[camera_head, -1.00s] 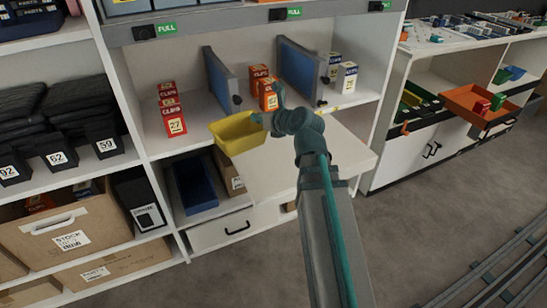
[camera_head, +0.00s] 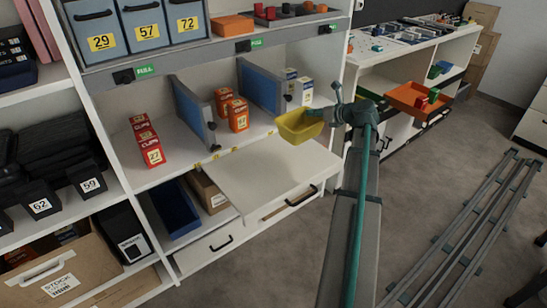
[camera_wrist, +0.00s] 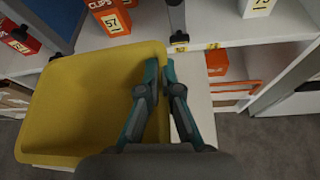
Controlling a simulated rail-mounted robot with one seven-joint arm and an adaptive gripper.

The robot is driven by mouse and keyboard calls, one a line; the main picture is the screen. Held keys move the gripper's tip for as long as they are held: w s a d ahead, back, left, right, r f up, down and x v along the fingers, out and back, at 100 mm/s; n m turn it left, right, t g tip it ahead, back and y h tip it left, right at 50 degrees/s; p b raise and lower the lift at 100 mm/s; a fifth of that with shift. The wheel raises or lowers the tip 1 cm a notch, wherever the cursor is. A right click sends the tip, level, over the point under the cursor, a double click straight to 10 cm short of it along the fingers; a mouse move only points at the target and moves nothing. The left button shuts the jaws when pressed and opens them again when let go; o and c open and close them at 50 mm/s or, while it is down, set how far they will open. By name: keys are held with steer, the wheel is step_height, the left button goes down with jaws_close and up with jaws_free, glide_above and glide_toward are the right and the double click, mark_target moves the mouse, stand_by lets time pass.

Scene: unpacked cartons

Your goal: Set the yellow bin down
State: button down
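The yellow bin (camera_head: 299,126) is held in the air by my gripper (camera_head: 338,113), over the right part of the white pull-out board (camera_head: 265,172). In the wrist view the yellow bin (camera_wrist: 88,100) fills the left side, tilted in the picture and empty inside. My gripper (camera_wrist: 162,70) has one teal finger inside the bin and one outside, with the bin's right wall between them. The bin is apart from the board as far as the head view shows.
Red clip boxes (camera_head: 147,142) and orange boxes (camera_head: 238,115) stand in shelf bays parted by blue dividers (camera_head: 194,112). A dark blue bin (camera_head: 175,209) lies on a lower shelf. The pull-out board is bare. An orange tray (camera_head: 417,100) sits at the right bench.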

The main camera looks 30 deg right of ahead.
steer(key=s+d+r+p, duration=0.1)
steer(key=s+d, duration=0.3)
steer(key=d, duration=0.5)
steer(key=w+a+f, duration=0.1)
steer(key=a+f, duration=0.1)
steer(key=a, duration=0.1)
steer(key=w+a+f+b, duration=0.1)
steer(key=w+a+f, duration=0.1)
steer(key=a+f, duration=0.1)
steer(key=w+a+f, duration=0.2)
steer(key=a+f, duration=0.1)
steer(key=a, duration=0.1)
steer(key=shift+a, duration=0.4)
steer(key=shift+w+a+f+b, duration=0.3)
steer(key=shift+a+f, duration=0.35)
steer(key=shift+f, duration=1.85)
steer(key=shift+f, duration=0.15)
steer(key=c, duration=1.3)
jaws_free()
steer(key=shift+c, duration=0.2)
